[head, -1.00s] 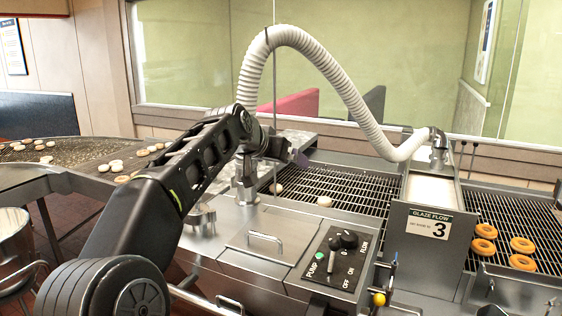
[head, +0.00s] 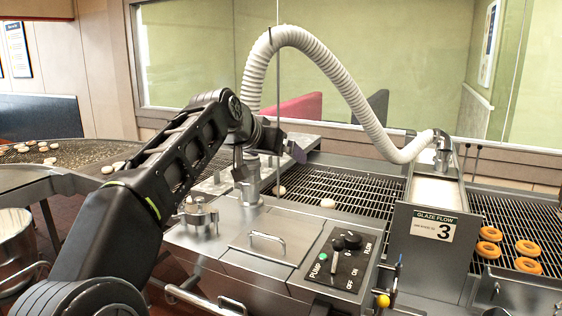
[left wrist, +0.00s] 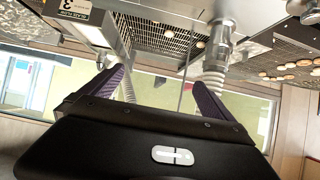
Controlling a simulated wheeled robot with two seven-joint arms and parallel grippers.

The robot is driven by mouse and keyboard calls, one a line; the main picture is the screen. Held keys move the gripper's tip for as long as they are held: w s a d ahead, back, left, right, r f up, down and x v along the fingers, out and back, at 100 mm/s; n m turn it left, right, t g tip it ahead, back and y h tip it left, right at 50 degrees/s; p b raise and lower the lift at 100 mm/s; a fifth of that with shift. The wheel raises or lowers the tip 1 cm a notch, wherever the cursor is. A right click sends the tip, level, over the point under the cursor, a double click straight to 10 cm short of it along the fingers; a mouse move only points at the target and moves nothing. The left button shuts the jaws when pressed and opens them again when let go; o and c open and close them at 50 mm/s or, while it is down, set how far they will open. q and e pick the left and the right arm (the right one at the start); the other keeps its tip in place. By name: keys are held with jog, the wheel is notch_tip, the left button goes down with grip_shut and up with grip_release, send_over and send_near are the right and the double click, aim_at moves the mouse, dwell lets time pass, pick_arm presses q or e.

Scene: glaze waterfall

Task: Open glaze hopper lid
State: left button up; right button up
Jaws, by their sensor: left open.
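The glaze hopper lid (head: 262,245) is a flat steel panel with a bar handle (head: 268,237) on top of the steel cabinet, left of the pump control panel. It lies flat and looks closed. My left gripper (head: 293,150) is above and behind the lid, near the base of the white hose, apart from the handle. In the left wrist view my left gripper (left wrist: 160,88) shows two purple fingers spread wide with nothing between them. My right gripper is in neither view.
A ribbed white hose (head: 340,75) arches from the cabinet to the glaze box (head: 432,236) marked 3. The pump panel (head: 338,262) has knobs and a lever. Pale dough pieces lie on the wire conveyor (head: 350,190); several glazed rings (head: 488,234) lie at right.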

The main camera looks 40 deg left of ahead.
pick_arm(q)
jog(key=v, duration=0.3)
dwell(0.5)
